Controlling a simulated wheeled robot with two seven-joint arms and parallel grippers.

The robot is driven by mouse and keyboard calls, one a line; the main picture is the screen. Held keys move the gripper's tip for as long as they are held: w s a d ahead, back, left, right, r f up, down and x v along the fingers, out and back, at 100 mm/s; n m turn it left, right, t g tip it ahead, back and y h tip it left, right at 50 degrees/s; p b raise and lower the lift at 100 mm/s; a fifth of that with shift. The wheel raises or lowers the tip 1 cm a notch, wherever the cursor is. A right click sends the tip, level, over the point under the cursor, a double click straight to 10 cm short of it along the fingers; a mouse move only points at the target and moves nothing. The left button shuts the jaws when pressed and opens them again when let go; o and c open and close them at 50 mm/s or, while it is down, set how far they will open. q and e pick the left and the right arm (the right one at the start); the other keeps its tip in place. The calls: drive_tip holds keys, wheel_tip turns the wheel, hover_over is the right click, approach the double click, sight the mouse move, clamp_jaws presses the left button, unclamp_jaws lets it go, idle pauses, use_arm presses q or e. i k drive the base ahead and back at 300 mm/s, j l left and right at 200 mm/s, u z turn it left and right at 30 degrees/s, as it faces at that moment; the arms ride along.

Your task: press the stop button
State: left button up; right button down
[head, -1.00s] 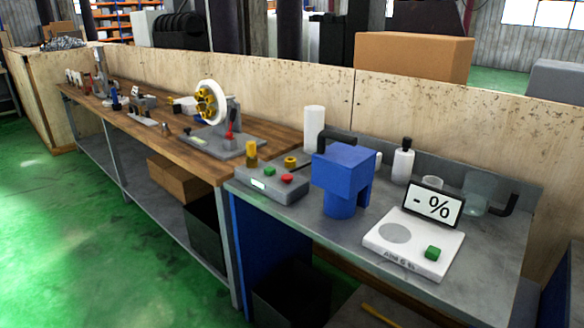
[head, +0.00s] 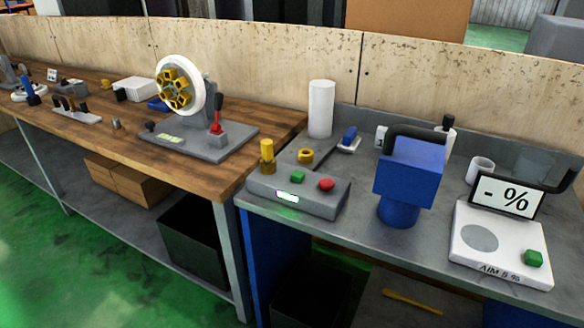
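A grey control box (head: 318,202) stands at the front left corner of the grey metal bench. On its sloped top are a red button (head: 326,184) on the right and a green button (head: 297,176) to its left. A small lit display (head: 287,197) is on its front face. A yellow knob-like post (head: 267,155) stands at its left end. Another green button (head: 533,258) is on the white scale-like device (head: 472,265) at the right. Neither of my grippers is in the head view.
A blue block-shaped machine with a black handle (head: 408,172) stands right of the control box. A white cylinder (head: 321,108) and a yellow ring (head: 306,156) are behind the box. A wooden bench (head: 225,172) with a wheel fixture (head: 180,85) adjoins on the left. The floor in front is clear.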

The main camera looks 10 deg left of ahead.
sight(326, 184)
drive_tip(key=i+j, duration=0.1)
drive_tip(key=j, duration=0.3)
drive_tip(key=i+j, duration=0.1)
drive_tip(key=j, duration=0.3)
drive_tip(key=i+j, duration=0.15)
drive_tip(key=j, duration=0.25)
